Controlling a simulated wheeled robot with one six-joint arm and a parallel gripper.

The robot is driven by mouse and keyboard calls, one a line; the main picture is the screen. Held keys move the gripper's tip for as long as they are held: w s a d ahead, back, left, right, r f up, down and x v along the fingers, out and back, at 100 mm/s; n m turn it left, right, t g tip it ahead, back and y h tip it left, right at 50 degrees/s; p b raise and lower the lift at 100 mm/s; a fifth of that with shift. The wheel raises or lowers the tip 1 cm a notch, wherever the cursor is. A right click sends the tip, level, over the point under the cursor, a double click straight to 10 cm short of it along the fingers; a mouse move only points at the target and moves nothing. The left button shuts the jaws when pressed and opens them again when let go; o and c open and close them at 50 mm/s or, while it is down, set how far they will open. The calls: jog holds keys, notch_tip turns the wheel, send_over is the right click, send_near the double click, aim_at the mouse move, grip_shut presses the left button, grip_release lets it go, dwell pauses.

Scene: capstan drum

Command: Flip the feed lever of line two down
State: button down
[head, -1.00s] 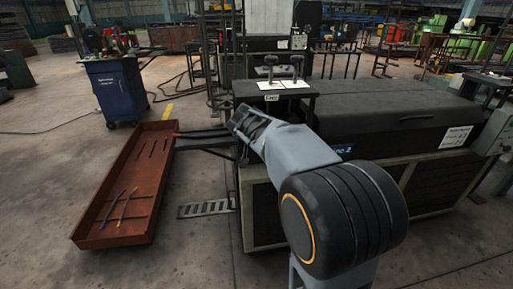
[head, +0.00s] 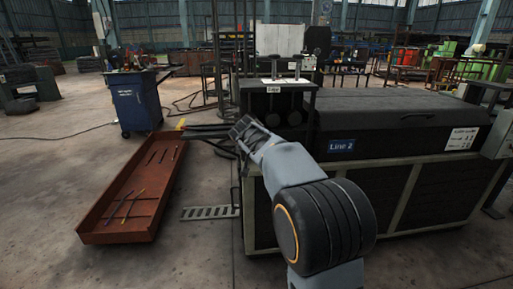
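The line two machine is a long dark-covered unit (head: 400,120) on a pale frame, with a blue "Line 2" sign (head: 341,146) on its front. At its left end a dark stand carries a small white label (head: 274,90) and upright posts with a plate on top (head: 286,80). I cannot make out which part is the feed lever. My gripper (head: 240,130) is at the machine's left end, in front of the stand's lower part, pointing up and left. Its fingers are small and dark against the dark background, so their opening is unclear. My arm hides part of the machine's front.
A long rust-red tray (head: 100,225) with a few thin rods lies on the floor at left. Dark bars (head: 200,131) reach from the machine toward it. A blue cabinet (head: 134,102) stands behind. A floor grate (head: 210,212) lies left of the machine; the front-left floor is clear.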

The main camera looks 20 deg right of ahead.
jog(key=shift+f, duration=0.4)
jog(key=c, duration=0.7)
grip_release()
jog(key=shift+r, duration=0.1)
jog(key=p+v, duration=0.2)
jog(key=v, duration=1.1)
jog(key=shift+s+a+r+p, duration=0.2)
jog(key=shift+r+p, duration=0.1)
jog(key=shift+p, duration=0.1)
jog(key=s+a+r+n+g+y+p, duration=0.1)
jog(key=s+r+p, duration=0.4)
jog(key=p, duration=0.6)
jog(key=s+a+r+n+g+y+p, duration=0.2)
jog(key=s+r+p, duration=0.3)
jog(key=s+p, duration=0.5)
jog(key=s+a+r+n+g+y+p, duration=0.2)
jog(key=s+r+p, duration=0.4)
jog(key=p, duration=0.8)
jog(key=shift+s+a+r+n+y, duration=0.1)
jog(key=shift+s+a+n+y, duration=0.55)
jog(key=shift+s, duration=0.3)
